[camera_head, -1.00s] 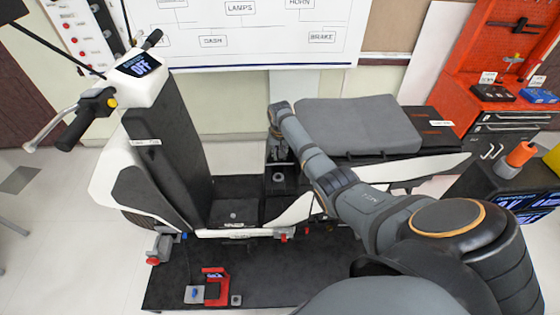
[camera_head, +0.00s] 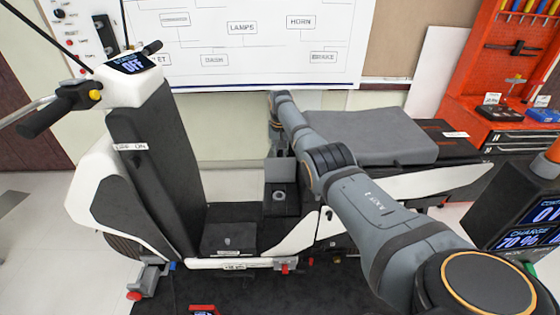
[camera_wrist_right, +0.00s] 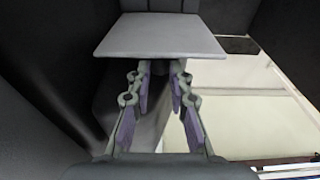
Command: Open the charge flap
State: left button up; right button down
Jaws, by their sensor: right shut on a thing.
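The grey charge flap (camera_head: 280,170) stands roughly upright behind a dark block with a round socket (camera_head: 279,195), in the gap between the scooter's front shield and seat. My right gripper (camera_head: 281,146) is at the flap's upper edge, shut on it; the arm partly hides the contact. In the right wrist view, a flat grey plate, likely the flap (camera_wrist_right: 160,36), lies across the ends of the two fingers (camera_wrist_right: 161,72). My left gripper is not in view.
The seat (camera_head: 370,135) is right of my right gripper, and my forearm passes close over it. The front shield (camera_head: 150,180) stands to the left. A charger box with a lit screen (camera_head: 530,225) stands at the far right. The footboard (camera_head: 228,236) is clear.

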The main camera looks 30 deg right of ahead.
jog(key=shift+w, duration=0.1)
dwell(0.3)
jog(key=c, duration=1.5)
grip_release()
jog(key=shift+c, duration=0.2)
jog(key=shift+o, duration=1.4)
jog(key=shift+w+d+f, duration=0.1)
jog(key=shift+d+f, duration=0.05)
notch_tip(320, 180, up, 12)
jog(key=s+a, duration=0.1)
jog(key=shift+s, duration=0.35)
jog(key=shift+f, duration=0.1)
